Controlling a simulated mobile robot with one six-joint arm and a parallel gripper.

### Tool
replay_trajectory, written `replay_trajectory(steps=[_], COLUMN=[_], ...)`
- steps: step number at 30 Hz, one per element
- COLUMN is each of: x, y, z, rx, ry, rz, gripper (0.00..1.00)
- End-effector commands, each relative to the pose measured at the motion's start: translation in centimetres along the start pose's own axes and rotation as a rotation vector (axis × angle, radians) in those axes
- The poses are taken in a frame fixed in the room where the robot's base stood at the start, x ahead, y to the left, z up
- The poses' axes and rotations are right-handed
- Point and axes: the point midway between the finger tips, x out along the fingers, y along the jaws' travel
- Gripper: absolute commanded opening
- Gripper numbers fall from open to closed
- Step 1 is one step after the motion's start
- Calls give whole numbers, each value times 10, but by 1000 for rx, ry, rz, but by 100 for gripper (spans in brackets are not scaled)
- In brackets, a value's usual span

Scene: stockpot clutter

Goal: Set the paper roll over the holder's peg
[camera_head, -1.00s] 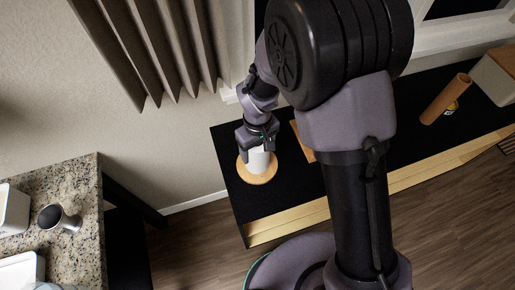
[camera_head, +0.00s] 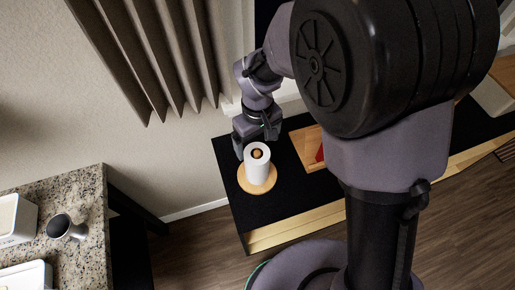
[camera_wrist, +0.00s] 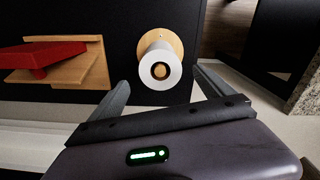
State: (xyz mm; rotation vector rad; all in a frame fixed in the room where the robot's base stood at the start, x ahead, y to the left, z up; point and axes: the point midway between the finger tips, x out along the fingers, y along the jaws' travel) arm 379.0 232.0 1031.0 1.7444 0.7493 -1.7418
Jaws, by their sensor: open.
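The white paper roll (camera_head: 257,166) stands upright on the round wooden base of the holder (camera_head: 258,187), at the left end of the black counter. The top of the wooden peg (camera_head: 257,154) shows inside the roll's core. In the wrist view the roll (camera_wrist: 160,72) is around the peg (camera_wrist: 159,71), with the round base (camera_wrist: 172,39) behind it. My gripper (camera_head: 255,140) is open and empty, just behind the roll in the head view. In the wrist view its two fingers (camera_wrist: 160,82) are spread wide, one either side of the roll and apart from it.
A wooden stand (camera_head: 309,148) with a red object (camera_head: 320,153) is to the right of the roll; it also shows in the wrist view (camera_wrist: 70,66). A granite counter (camera_head: 90,190) with a metal cup (camera_head: 62,224) is at the left. Black counter in front of the holder is clear.

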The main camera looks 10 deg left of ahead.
Motion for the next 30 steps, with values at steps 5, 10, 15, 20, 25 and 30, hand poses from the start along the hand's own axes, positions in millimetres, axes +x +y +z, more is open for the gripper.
replay_trajectory(steps=[5, 10, 15, 20, 25, 30], x=[-10, -56, -161, -206, -213, -213], y=[0, 23, 60, 55, 45, 44], z=[0, 19, 108, 190, 223, 225], rx=[0, 148, 606, 983, 1153, 1166], ry=[-1, 69, 277, 468, 566, 572], rz=[0, -1, -18, -43, -59, -63], gripper=[92, 92, 92, 92, 92, 92])
